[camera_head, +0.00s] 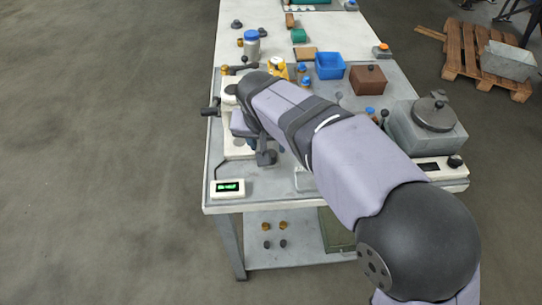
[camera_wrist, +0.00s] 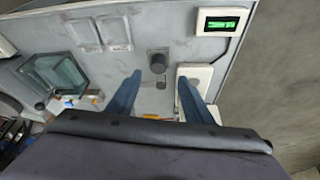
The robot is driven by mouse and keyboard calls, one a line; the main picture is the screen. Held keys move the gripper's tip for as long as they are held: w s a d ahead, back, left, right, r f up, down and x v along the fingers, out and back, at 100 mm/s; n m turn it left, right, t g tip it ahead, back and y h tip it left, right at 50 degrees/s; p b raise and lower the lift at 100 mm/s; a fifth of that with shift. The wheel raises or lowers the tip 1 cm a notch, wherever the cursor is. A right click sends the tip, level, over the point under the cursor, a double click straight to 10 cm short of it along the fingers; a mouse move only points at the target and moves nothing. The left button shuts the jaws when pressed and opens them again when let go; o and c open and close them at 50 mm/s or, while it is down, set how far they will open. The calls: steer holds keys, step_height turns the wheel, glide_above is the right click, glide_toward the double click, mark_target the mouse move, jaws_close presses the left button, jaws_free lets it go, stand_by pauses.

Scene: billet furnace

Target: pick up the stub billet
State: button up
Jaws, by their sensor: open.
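My gripper (camera_wrist: 158,78) is open, with its two blue fingers apart and nothing held between them. A short dark cylinder (camera_wrist: 158,63), which looks like the stub billet, stands on the grey bench top just beyond the fingertips, roughly centred between them in the wrist view. I cannot tell how far below the tips it is.
A green-lit display (camera_head: 228,188) sits at the bench's near left corner. A grey lidded furnace-like box (camera_head: 425,130) stands right. A blue bin (camera_head: 329,66) and brown box (camera_head: 367,80) stand farther back. A glass-sided box (camera_wrist: 55,75) lies left in the wrist view.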

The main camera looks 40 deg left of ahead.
mark_target(271, 152)
steer(key=shift+w+p+x, duration=0.15)
steer(key=shift+p+x, duration=0.6)
steer(key=shift+x, duration=0.7)
steer(key=shift+w+p+x, duration=0.2)
steer(key=shift+p+x, duration=0.5)
steer(key=shift+x, duration=0.8)
steer(key=shift+w+a+f, duration=0.15)
steer(key=shift+w+f, duration=0.05)
steer(key=shift+f, duration=0.4)
jaws_close()
